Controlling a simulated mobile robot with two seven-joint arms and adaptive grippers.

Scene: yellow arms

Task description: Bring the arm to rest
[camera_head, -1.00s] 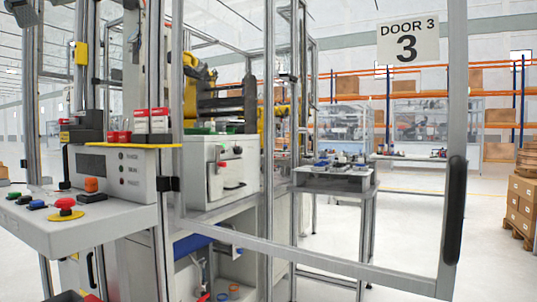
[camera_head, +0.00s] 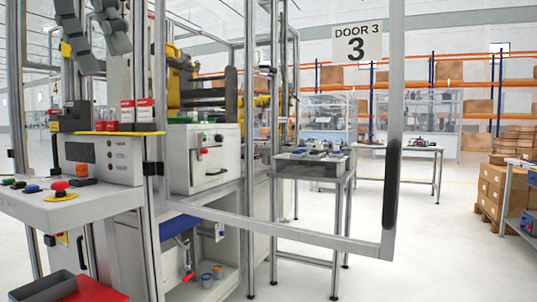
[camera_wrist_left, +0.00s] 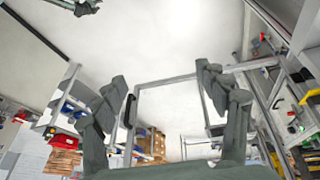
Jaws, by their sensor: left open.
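My left gripper (camera_head: 98,48) shows at the top left of the head view, its grey-green fingers hanging apart in front of the machine's column. In the left wrist view its two fingers (camera_wrist_left: 162,92) stand wide apart with nothing between them. It is open, empty and touching nothing that I can make out. At the top left edge of the wrist view is a similar grey-green part (camera_wrist_left: 80,6), which may be my right gripper; most of it is cut off. The right gripper does not show in the head view.
At left is a control panel (camera_head: 105,160) with buttons. Red-white boxes (camera_head: 135,112) sit above it. A side table (camera_head: 312,165) holds parts. Cartons (camera_head: 490,190) stand at right.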

